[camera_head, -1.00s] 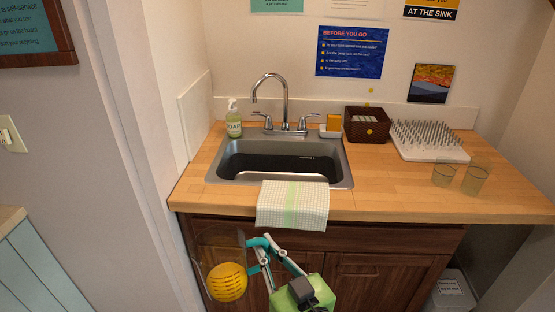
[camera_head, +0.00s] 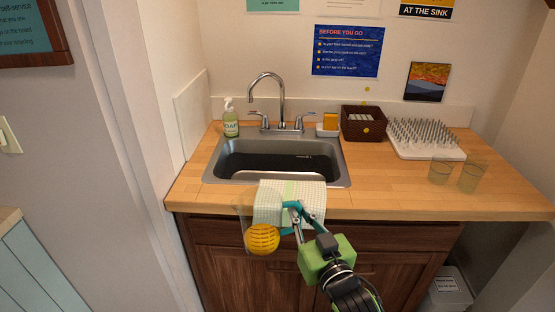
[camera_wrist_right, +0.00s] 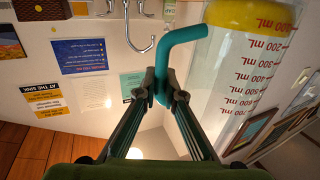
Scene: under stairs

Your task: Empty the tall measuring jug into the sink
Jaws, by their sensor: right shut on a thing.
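The tall measuring jug (camera_head: 262,239) is clear, with yellow contents at its bottom and a teal handle. Its red mL marks show in the right wrist view (camera_wrist_right: 245,75), where the picture is upside down. My right gripper (camera_head: 291,211) is shut on the teal handle and holds the jug roughly upright in front of the counter's front edge. In the right wrist view the fingers (camera_wrist_right: 160,92) close around the handle (camera_wrist_right: 180,45). The sink (camera_head: 277,160), a steel basin with a dark inside, is beyond the jug. My left gripper is not in view.
A checked towel (camera_head: 272,200) hangs over the front edge before the sink. The faucet (camera_head: 281,95) arches over the basin. A soap bottle (camera_head: 231,120) stands left; a brown basket (camera_head: 363,123), a spiked drying rack (camera_head: 425,138) and two glasses (camera_head: 440,172) stand right.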

